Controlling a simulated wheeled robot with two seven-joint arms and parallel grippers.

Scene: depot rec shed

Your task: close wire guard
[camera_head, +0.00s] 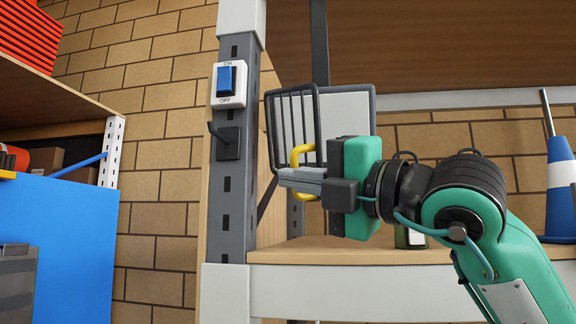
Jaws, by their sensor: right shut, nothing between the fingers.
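The black wire guard (292,112) stands at an angle at the left side of a pale, dark-rimmed panel (345,112), on the shelf unit. It looks swung out from the panel, but how far is hard to tell. A yellow handle (297,153) shows at the guard's lower right. My right gripper (283,178) comes in from the right, its grey fingers shut and empty. They lie across the handle and the guard's lower edge in the picture, hiding part of both. I cannot tell whether they touch. My left gripper is not in view.
A grey slotted post (235,185) carries a blue ON/OFF switch (226,82) left of the guard. A wooden shelf (330,250) lies below my gripper. A blue-and-white cone (562,175) stands at the far right. Red stacked items (30,32) sit upper left.

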